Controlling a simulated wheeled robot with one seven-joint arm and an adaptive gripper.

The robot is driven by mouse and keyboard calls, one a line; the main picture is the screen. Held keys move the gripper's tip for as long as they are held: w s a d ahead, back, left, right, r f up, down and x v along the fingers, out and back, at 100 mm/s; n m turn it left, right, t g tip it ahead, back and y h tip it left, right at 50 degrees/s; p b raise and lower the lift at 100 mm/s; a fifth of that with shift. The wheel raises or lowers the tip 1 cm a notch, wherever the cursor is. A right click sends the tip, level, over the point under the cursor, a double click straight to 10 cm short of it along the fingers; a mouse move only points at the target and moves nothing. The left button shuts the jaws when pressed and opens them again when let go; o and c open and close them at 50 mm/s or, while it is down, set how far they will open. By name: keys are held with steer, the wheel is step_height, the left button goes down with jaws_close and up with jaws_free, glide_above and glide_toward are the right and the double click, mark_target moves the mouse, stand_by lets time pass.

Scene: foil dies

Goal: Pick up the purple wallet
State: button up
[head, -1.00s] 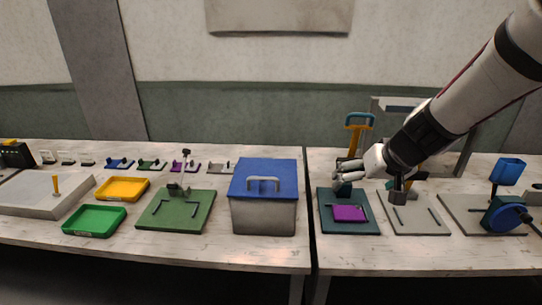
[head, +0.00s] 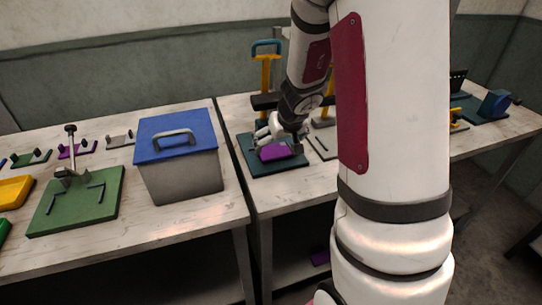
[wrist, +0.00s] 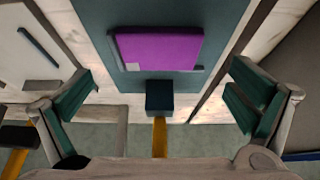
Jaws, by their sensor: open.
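The purple wallet (head: 274,152) lies flat on a dark teal board (head: 290,168) near the front of the right table. In the wrist view the wallet (wrist: 165,55) lies ahead of my gripper, against low edge strips on the board (wrist: 90,15). My gripper (head: 268,131) is just above the wallet's back edge in the head view.
A small dark block (wrist: 159,95) on a yellow post stands beside the board. A grey box with a blue lid (head: 178,140) stands left of it, and a green fixture (head: 90,200) farther left. My arm hides part of the right table.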

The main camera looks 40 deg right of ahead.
mark_target(275, 151)
steer(key=b+x, duration=0.2)
steer(key=x, duration=0.3)
steer(key=shift+w+f, duration=0.2)
steer(key=shift+f, duration=0.05)
steer(key=shift+c, duration=0.6)
steer(key=c, duration=1)
